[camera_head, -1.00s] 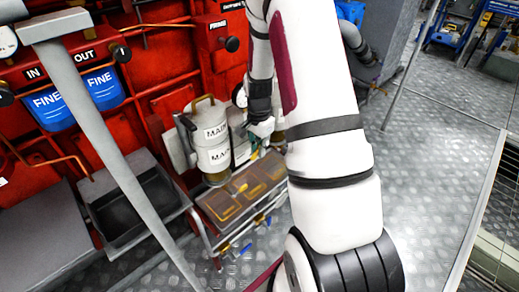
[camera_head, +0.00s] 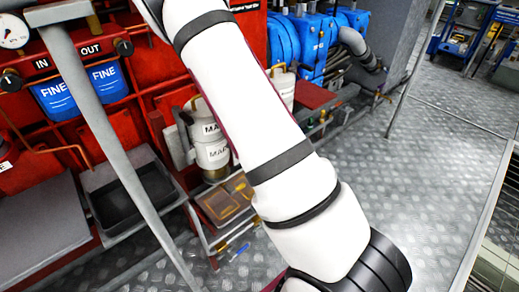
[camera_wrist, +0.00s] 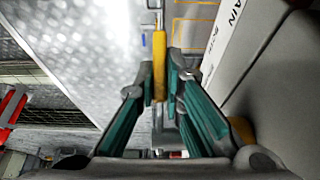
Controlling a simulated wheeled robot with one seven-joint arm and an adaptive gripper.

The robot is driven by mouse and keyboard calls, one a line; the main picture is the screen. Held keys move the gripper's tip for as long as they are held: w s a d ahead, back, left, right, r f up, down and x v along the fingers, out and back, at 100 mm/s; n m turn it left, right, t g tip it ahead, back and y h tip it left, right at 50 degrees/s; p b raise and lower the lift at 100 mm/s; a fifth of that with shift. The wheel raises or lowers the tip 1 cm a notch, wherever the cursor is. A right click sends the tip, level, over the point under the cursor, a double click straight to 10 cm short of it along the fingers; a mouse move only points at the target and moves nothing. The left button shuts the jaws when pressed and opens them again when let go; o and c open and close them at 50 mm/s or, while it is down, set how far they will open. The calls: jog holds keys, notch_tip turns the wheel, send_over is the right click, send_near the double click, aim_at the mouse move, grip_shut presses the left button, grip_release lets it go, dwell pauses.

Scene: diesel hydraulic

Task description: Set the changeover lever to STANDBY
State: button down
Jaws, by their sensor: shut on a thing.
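In the wrist view my gripper (camera_wrist: 160,78) has its two green-sided fingers closed around a yellow-gripped lever (camera_wrist: 159,52), which appears to be the changeover lever. A grey shaft shows above the yellow part. No STANDBY mark is readable. A white canister lettered "MAIN" (camera_wrist: 262,55) is close on the right in the wrist view. My arm hides the gripper and lever in the head view.
A tray with brown compartments (camera_head: 222,203) sits below the canisters. A grey post (camera_head: 115,140) crosses the left side. Blue FINE filters (camera_head: 70,93) and a dark open tray (camera_head: 130,195) are at left. The floor (camera_head: 420,150) at right is clear.

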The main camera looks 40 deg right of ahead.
jog(key=shift+s+f, duration=0.1)
jog(key=shift+s, duration=0.1)
jog(key=c, duration=1.7)
grip_release()
jog(key=shift+w, duration=0.1)
jog(key=v, duration=1.2)
jog(key=shift+a, duration=0.1)
